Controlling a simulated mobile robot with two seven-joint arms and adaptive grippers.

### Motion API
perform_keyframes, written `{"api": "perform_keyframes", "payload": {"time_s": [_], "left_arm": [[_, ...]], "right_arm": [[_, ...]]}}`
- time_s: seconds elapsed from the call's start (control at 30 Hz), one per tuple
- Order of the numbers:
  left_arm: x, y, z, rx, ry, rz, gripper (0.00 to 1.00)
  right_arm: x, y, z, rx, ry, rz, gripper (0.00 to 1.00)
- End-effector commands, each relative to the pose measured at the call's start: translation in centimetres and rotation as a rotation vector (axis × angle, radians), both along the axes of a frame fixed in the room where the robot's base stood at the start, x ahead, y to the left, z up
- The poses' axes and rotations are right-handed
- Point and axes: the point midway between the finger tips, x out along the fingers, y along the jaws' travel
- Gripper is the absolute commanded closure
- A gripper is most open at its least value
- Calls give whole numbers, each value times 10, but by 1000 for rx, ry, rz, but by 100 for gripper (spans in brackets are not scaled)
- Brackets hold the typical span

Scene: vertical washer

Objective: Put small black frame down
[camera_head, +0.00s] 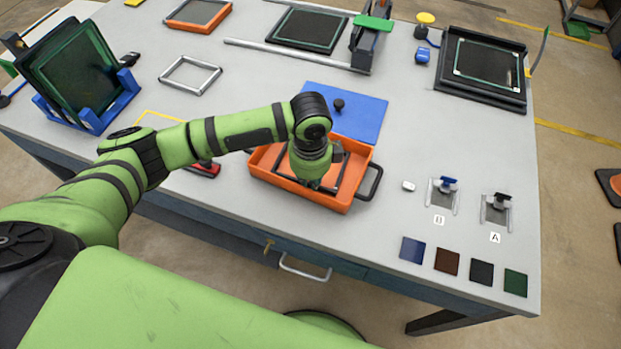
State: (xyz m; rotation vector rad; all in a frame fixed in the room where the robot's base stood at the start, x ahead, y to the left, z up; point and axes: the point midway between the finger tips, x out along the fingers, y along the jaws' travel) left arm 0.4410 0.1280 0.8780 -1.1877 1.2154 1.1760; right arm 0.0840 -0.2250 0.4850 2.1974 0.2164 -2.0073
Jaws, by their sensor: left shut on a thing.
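The small black frame (353,176) is a thin dark rectangular frame. It shows inside the orange tray (332,204), at about the height of the tray's walls. My left gripper (308,184) points down over the tray and is shut on the frame. My wrist and hand hide the fingertips and part of the frame. I cannot tell whether the frame touches the tray floor. My right gripper does not show.
A blue board (365,110) with a black knob lies behind the tray. A grey metal frame (190,75) lies at the back left. A blue rack (92,116) holds dark panels at the left. Clamps and coloured squares (447,262) are at the right.

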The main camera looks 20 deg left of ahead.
Motion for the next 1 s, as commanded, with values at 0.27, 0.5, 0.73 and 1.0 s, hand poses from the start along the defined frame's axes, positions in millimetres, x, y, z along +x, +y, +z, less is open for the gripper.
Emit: {"api": "perform_keyframes", "payload": {"time_s": [0.27,0.5,0.73,1.0], "left_arm": [[0,0,-3,0,1,0,77],[0,0,-3,0,1,0,77],[1,-1,18,-2,-3,-1,77],[0,-1,76,-3,-5,-2,77]], "right_arm": [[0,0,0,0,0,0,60],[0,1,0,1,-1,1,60],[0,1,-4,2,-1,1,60],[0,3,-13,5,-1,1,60]]}}
